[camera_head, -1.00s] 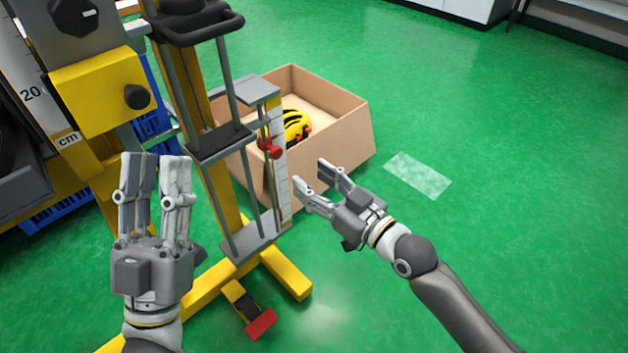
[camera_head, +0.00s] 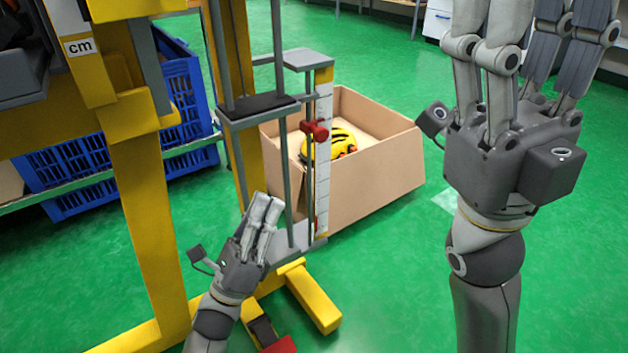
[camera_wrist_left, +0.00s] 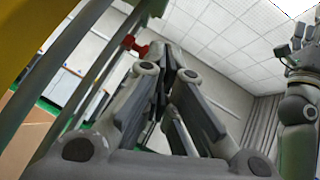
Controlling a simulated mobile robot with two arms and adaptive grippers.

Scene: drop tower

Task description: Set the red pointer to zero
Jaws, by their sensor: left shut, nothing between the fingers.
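The red pointer (camera_head: 317,130) is a small red slider on a white upright scale strip (camera_head: 322,185) of the drop tower. It sits in the upper part of the strip, and the scale's numbers are too small to read. It also shows in the left wrist view (camera_wrist_left: 135,46), beyond the fingers. A smaller red part (camera_head: 311,226) shows near the strip's foot. My left gripper (camera_head: 268,200) is shut and empty, below and left of the pointer, beside the tower's lower rods and apart from the pointer. My right gripper (camera_head: 532,45) is raised, empty, with its fingers apart; some tips are cut off.
The tower's grey rods (camera_head: 280,130) and dark carriage (camera_head: 258,108) stand left of the scale. A cardboard box (camera_head: 385,175) with a yellow helmet (camera_head: 335,143) is just behind. Yellow feet (camera_head: 312,298) lie below. Green floor is free at the right.

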